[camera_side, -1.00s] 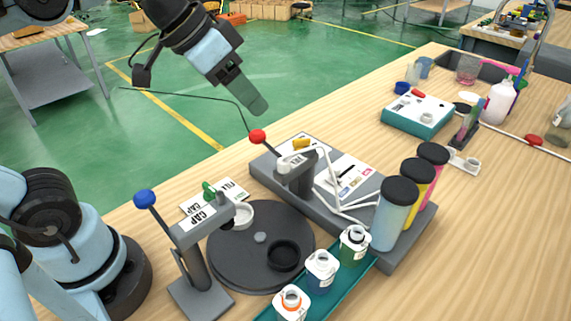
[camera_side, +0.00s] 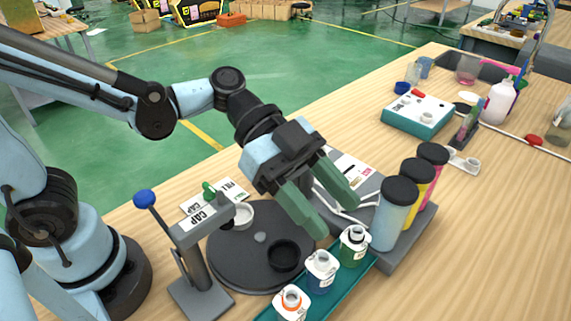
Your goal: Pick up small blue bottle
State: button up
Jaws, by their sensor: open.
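The small blue bottle (camera_side: 321,271) has a white label and a whitish neck. It stands upright in the middle of a row of three on a teal tray (camera_side: 269,314). The orange-necked bottle (camera_side: 291,304) is nearer the camera and the green bottle (camera_side: 354,246) is farther back. My gripper (camera_side: 338,222) is open and empty, pointing down and to the right. Its two green fingers are above the turntable, up and behind the blue bottle, apart from it. The left finger's tip lies closest to the bottles in the picture.
A black turntable (camera_side: 225,268) and the CAP press (camera_side: 192,262) with a blue knob stand left of the bottles. Tall blue, yellow and pink cylinders (camera_side: 394,215) stand on a grey base to the right.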

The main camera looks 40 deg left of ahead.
aim_at(321, 254)
jog(key=shift+f, duration=4.85)
jog(key=shift+d+f, duration=0.15)
jog(key=shift+f, duration=0.15)
jog(key=shift+x, duration=1.25)
grip_shut()
